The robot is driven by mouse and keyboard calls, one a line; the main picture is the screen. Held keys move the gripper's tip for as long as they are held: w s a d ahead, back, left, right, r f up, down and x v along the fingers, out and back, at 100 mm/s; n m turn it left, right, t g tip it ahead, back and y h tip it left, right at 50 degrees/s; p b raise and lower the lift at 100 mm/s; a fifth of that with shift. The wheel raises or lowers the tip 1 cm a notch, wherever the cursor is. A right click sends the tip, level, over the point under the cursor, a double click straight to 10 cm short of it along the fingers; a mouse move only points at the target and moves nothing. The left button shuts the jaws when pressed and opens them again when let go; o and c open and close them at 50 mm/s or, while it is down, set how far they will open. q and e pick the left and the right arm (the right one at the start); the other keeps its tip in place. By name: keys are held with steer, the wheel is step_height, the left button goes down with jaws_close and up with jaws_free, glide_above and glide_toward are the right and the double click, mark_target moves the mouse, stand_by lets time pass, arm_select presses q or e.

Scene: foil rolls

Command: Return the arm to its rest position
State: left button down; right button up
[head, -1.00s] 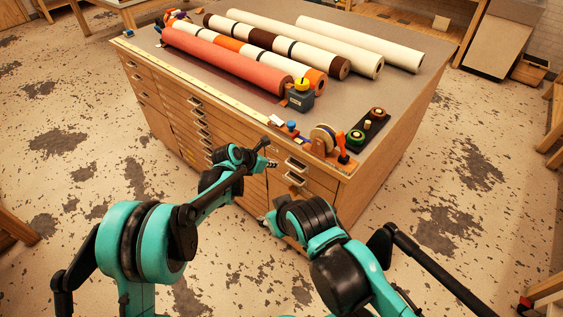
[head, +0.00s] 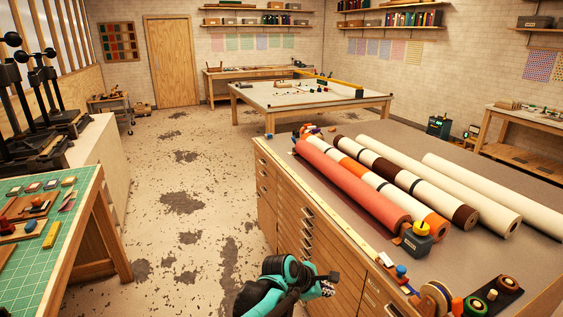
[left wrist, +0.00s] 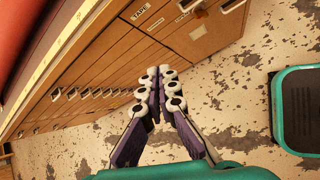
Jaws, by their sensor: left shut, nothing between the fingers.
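My left gripper (head: 328,284) is in front of the drawer side of the wooden cabinet (head: 286,212), below its top, at the bottom of the head view. In the left wrist view, its fingers (left wrist: 160,85) are closed together with nothing between them. They are near the drawer fronts, over the floor. The left forearm shows only in part. My right gripper is not in the head view now.
Foil rolls lie side by side on the cabinet top, with a coral one (head: 350,185) nearest the drawers. A table with a green mat (head: 62,232) stands at left. The floor between is clear.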

arm_select(q)
steer(key=s+a+r+m+t+y, duration=0.1)
steer(key=s+a+r+m, duration=0.3)
steer(key=a, duration=0.6)
steer(key=s+a+m+t+y, duration=0.1)
steer(key=s+a+m+y, duration=0.4)
steer(key=s+a+m, duration=0.9)
steer(key=s+a+f, duration=0.1)
steer(key=s+a, duration=0.3)
steer(key=a, duration=0.4)
steer(key=shift+t+y, duration=0.3)
steer(key=shift+y, duration=0.1)
